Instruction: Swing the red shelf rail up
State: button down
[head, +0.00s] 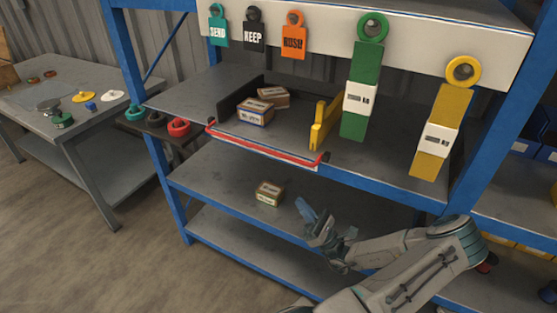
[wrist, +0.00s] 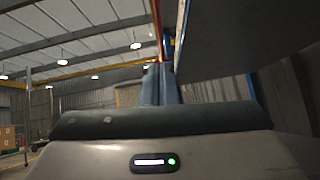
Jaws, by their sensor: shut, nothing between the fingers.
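The red shelf rail (head: 262,149) runs along the front edge of the upper shelf in the head view. It lies low, about level with the shelf board, with a short end at each side. My gripper (head: 304,207) is shut and empty, below and in front of the rail's right end, near the lower shelf. The gap between them is clear to see. The wrist view shows my gripper's blue fingers (wrist: 160,85) pointing up, with the underside of a shelf (wrist: 250,35) above right. The rail cannot be made out clearly there.
Two cartons (head: 255,112) sit on the upper shelf behind the rail, beside a yellow divider (head: 320,125). Another carton (head: 269,193) sits on the lower shelf left of my gripper. Green (head: 362,90) and yellow (head: 440,130) tags hang at right. A grey table (head: 100,145) stands at left.

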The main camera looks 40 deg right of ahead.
jog(key=shift+s+d, duration=0.1)
jog(key=shift+s, duration=0.05)
jog(key=s+r+p+x, duration=0.1)
jog(key=r+p+x, duration=0.1)
jog(key=x, duration=1.1)
jog(key=shift+s+d, duration=0.4)
jog(key=shift+f, duration=0.1)
